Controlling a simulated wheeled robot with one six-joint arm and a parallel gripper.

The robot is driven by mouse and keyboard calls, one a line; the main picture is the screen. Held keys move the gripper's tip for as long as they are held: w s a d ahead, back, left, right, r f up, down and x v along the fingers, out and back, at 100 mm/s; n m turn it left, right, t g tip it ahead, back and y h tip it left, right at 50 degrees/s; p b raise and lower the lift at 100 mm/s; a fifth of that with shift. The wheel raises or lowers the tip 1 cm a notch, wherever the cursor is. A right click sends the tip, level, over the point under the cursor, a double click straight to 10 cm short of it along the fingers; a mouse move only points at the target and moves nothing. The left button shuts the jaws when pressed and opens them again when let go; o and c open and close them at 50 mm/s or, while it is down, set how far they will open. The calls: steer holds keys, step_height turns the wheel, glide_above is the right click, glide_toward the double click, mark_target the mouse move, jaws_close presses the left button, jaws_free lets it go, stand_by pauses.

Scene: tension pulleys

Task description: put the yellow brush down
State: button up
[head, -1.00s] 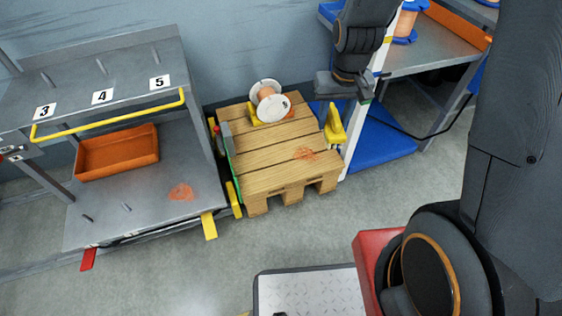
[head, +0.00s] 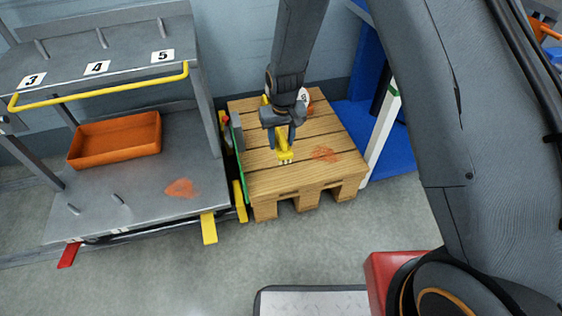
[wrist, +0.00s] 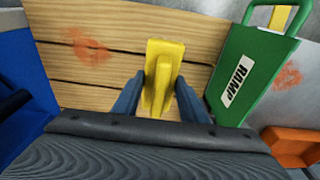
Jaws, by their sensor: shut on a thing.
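The yellow brush (head: 285,155) is held in my gripper (head: 283,138), over the wooden pallet (head: 258,184) in the head view. In the wrist view the brush (wrist: 164,58) stands out between the two blue-grey fingers of my gripper (wrist: 160,98), with pallet boards behind it. My gripper is shut on the brush and points down. I cannot tell whether the brush touches the boards. The fingers hide part of its handle.
A white spool (head: 304,98) sits at the pallet's back, partly hidden by my arm. A green ramp plate (wrist: 250,70) stands at the pallet's side. An orange bin (head: 115,138) is on the grey shelf to the left. The pallet's front right is clear, with an orange smudge.

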step_height(320, 180, down, 8)
steer(key=b, duration=0.2)
steer(key=shift+r+b, duration=0.15)
steer(key=shift+b, duration=0.2)
steer(key=o, duration=1.2)
